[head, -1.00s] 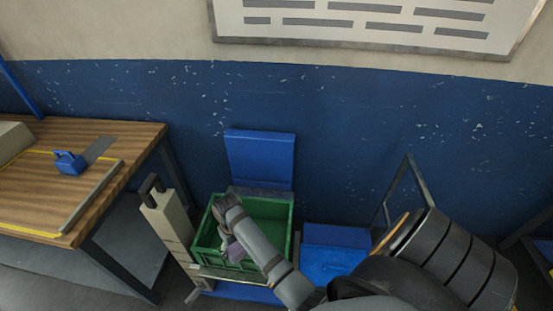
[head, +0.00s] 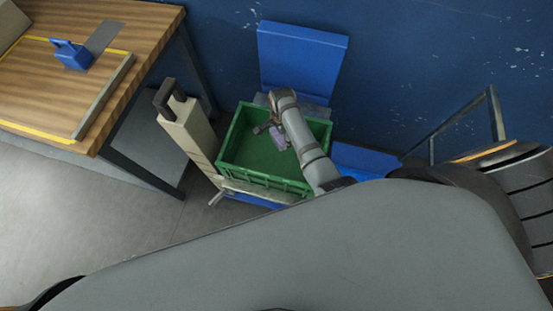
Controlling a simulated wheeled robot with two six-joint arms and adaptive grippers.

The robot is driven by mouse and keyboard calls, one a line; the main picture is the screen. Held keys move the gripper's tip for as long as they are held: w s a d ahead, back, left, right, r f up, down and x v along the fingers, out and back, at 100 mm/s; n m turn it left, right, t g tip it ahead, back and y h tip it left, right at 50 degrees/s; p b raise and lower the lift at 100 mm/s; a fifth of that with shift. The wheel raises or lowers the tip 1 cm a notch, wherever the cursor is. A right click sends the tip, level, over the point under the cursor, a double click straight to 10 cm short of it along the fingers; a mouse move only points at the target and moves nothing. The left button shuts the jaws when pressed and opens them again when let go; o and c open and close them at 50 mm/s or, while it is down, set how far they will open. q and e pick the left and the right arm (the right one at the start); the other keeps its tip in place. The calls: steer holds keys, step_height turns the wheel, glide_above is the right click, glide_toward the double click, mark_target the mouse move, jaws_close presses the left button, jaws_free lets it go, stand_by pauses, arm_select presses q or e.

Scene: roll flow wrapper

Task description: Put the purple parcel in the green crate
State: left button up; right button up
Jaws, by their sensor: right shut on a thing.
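The purple parcel (head: 279,137) shows as a small pale purple shape at my right gripper (head: 270,128), over the inside of the green crate. The gripper is shut on the parcel, and my arm hides part of both. The green crate (head: 262,179) stands open on a low blue and grey stand, and its visible floor is bare. I cannot tell how high the parcel is above the crate floor. My left gripper is not in view.
A beige post with a dark handle (head: 187,125) stands against the crate's left side. A wooden table (head: 140,25) with a blue-handled tool (head: 72,55) is at the left. A blue panel (head: 302,60) rises behind the crate. Grey floor (head: 130,215) is clear in front of the table.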

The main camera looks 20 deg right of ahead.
step_height(320, 180, down, 6)
steer(key=a+r+m+b, duration=0.1)
steer(key=m+b, duration=0.1)
steer(key=m, duration=0.5)
steer(key=m+b, duration=0.2)
steer(key=b, duration=0.6)
glide_above(276, 157)
step_height(276, 157, down, 8)
steer(key=shift+f, duration=0.1)
step_height(276, 157, down, 4)
steer(key=b, duration=0.3)
steer(key=shift+s+r+b, duration=0.1)
steer(key=shift+r+b, duration=0.1)
steer(key=shift+b, duration=0.15)
steer(key=shift+r, duration=0.2)
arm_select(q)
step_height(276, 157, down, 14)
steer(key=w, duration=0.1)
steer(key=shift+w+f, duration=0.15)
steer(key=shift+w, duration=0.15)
arm_select(e)
steer(key=shift+f, duration=0.1)
steer(key=o, duration=1.3)
steer(key=shift+o, duration=0.2)
